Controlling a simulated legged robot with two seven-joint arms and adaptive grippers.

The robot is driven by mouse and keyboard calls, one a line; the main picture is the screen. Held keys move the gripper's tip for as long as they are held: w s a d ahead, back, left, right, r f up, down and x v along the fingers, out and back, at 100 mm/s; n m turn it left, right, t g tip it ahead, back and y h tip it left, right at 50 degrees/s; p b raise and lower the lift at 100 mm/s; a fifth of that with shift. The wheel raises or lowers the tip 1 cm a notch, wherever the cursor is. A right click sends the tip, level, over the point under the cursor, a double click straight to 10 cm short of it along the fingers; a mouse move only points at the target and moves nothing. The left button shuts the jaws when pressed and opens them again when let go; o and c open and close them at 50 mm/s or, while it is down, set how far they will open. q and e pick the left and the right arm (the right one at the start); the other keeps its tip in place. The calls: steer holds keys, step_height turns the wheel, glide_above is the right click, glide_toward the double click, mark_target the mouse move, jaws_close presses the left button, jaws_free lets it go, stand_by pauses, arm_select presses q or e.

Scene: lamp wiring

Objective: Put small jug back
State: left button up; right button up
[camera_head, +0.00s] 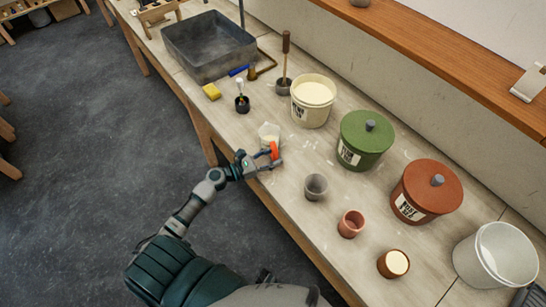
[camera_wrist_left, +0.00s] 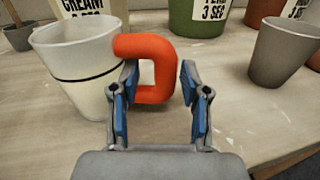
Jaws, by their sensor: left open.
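The small jug (camera_head: 267,132) stands upright on the bench near its front edge. In the left wrist view the jug (camera_wrist_left: 72,62) is a whitish translucent cup with a dark line around it and an orange handle (camera_wrist_left: 150,52). My left gripper (camera_wrist_left: 156,88) is open, with its two blue-padded fingers on either side of the orange handle. In the head view my left gripper (camera_head: 262,163) is at the handle, just in front of the jug. I cannot tell whether either finger touches the handle. My right gripper is not in view.
A cream bucket (camera_head: 312,101), a green lidded bucket (camera_head: 366,139) and a red lidded bucket (camera_head: 426,190) stand behind. A grey cup (camera_head: 315,187) and a pink cup (camera_head: 351,223) stand to the right. A sink basin (camera_head: 208,47) and yellow sponge (camera_head: 212,91) lie left.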

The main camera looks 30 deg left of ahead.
arm_select(q)
steer(key=shift+s+a+f, duration=0.1)
steer(key=shift+s+a, duration=0.3)
steer(key=shift+s, duration=0.1)
steer(key=b+v, duration=0.1)
steer(key=v, duration=0.9)
steer(key=s+d+f+m+g+y, duration=0.1)
steer(key=s+f+m+g+y, duration=0.15)
steer(key=f, duration=0.75)
steer(key=s+f+m+g+y, duration=0.1)
steer(key=s+f+m+g, duration=0.15)
steer(key=f, duration=0.65)
steer(key=s+d+f+m+g+y, duration=0.15)
steer(key=f+m, duration=0.25)
steer(key=f, duration=0.6)
steer(key=s+d+f+m+g+y, duration=0.2)
steer(key=s+d+f+m, duration=0.3)
steer(key=s+f+m, duration=0.6)
steer(key=s+d+f+m+g+y, duration=0.3)
steer(key=s+d+f+m+g, duration=0.2)
steer(key=s+f+m, duration=0.6)
steer(key=shift+s+f, duration=0.25)
steer(key=shift+f, duration=0.15)
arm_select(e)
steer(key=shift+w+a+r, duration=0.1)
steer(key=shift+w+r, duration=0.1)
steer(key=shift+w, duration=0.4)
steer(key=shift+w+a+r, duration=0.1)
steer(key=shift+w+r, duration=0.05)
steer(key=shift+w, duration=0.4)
